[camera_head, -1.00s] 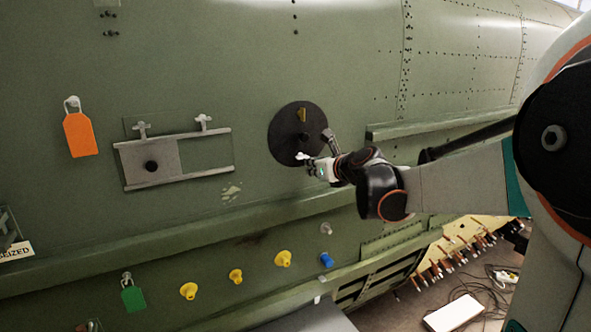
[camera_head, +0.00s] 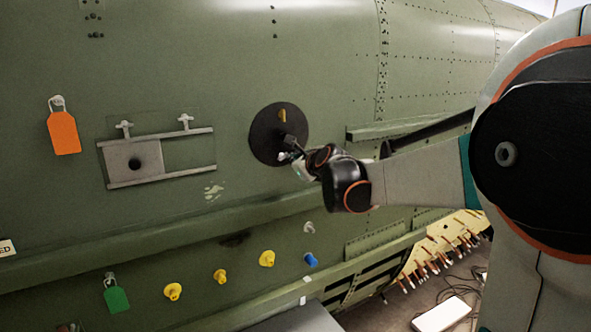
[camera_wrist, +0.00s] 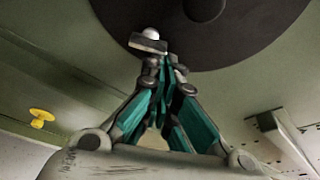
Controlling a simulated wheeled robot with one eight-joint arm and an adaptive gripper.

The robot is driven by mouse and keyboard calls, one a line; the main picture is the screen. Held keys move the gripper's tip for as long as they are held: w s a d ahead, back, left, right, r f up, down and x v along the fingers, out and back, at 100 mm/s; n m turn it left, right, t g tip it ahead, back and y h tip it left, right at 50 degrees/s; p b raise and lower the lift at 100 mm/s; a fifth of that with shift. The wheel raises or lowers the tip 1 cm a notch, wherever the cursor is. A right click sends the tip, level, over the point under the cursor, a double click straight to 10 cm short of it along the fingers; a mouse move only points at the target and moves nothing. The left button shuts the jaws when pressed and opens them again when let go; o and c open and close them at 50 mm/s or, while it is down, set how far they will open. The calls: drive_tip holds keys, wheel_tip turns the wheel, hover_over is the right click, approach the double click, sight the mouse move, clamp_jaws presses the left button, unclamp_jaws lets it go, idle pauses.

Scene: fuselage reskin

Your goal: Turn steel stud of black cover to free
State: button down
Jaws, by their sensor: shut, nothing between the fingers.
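The black cover (camera_head: 262,128) is a round disc on the green fuselage skin, with a yellow mark (camera_head: 282,115) near its top. In the wrist view the cover (camera_wrist: 245,35) fills the top, with a dark round hub (camera_wrist: 203,6). A small pale rounded stud (camera_wrist: 152,33) shows at the cover's lower edge, just beyond my fingertips. My gripper (camera_head: 288,149) is at the lower right part of the cover. In the wrist view my gripper (camera_wrist: 157,55) has its fingers together, right by the stud. I cannot tell whether they touch it; the fingertips partly hide it.
A sliding grey plate (camera_head: 120,160) in rails and an orange tag (camera_head: 63,133) are to the left. Below a ledge are yellow knobs (camera_head: 220,276), a blue knob (camera_head: 311,260) and a green tag (camera_head: 117,295). A rail (camera_head: 405,128) projects at right, behind my arm.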

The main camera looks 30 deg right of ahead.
wheel_tip(320, 180, up, 2)
drive_tip(key=n+h+b, duration=0.1)
drive_tip(key=n, duration=0.2)
drive_tip(key=n+t+h+b, duration=0.1)
drive_tip(key=n+b, duration=0.1)
drive_tip(key=n, duration=0.1)
drive_tip(key=shift+r+t+h, duration=0.2)
drive_tip(key=shift+t+h, duration=0.1)
drive_tip(key=shift+a+r, duration=0.2)
drive_tip(key=shift+r, duration=0.05)
idle(1.3)
